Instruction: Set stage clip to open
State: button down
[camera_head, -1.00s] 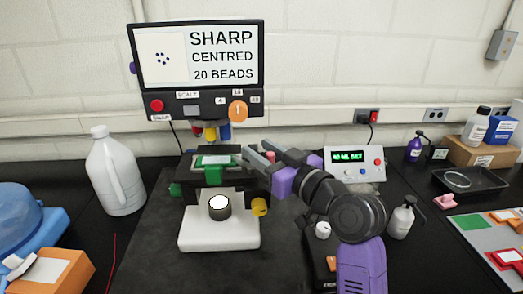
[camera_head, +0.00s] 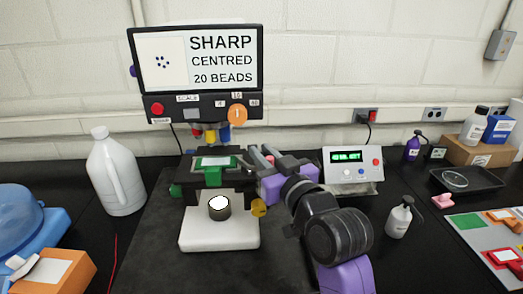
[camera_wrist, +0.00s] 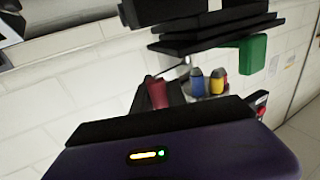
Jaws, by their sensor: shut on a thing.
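The microscope stage (camera_head: 190,178) is black and carries a slide with a green edge (camera_head: 217,161). My gripper (camera_head: 261,157) is at the stage's right side, coming in from the right. It is shut on a small part there, which I take to be the stage clip; the fingers mostly hide it. A dark red piece (camera_wrist: 157,93) shows just beyond my gripper's black edge in the wrist view and may belong to the clip. The clip's exact angle cannot be made out.
A screen (camera_head: 197,58) above the microscope reads "SHARP CENTRED 20 BEADS". A yellow knob (camera_head: 259,208) sits below my gripper. A control box (camera_head: 352,165) stands to the right, a white jug (camera_head: 116,172) to the left. A pump bottle (camera_head: 399,218) stands right of my arm.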

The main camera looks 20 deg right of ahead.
jog(key=m+h, duration=0.1)
jog(key=h, duration=0.1)
jog(key=s+m+h+b, duration=0.1)
jog(key=h, duration=0.1)
jog(key=shift+a+f+m, duration=0.1)
jog(key=shift+m, duration=0.2)
jog(key=m+h+b, duration=0.1)
jog(key=h+b, duration=0.1)
jog(key=m+g+h+b, duration=0.1)
jog(key=h, duration=0.1)
jog(key=shift+s+f+m+b, duration=0.1)
jog(key=shift+s+m+b, duration=0.25)
jog(key=shift+m+b, duration=0.05)
jog(key=m+g+h+b, duration=0.1)
jog(key=h+b, duration=0.1)
jog(key=m+g+h+b, duration=0.1)
jog(key=b, duration=0.1)
jog(key=shift+s+a+m+h, duration=0.15)
jog(key=shift+s+m+h, duration=0.25)
jog(key=shift+s+m+g+h+b, duration=0.25)
jog(key=shift+m+g+h+b, duration=0.5)
jog(key=shift+g+h, duration=0.25)
jog(key=shift+r, duration=0.2)
jog(key=c, duration=1.3)
grip_release()
jog(key=shift+a, duration=0.1)
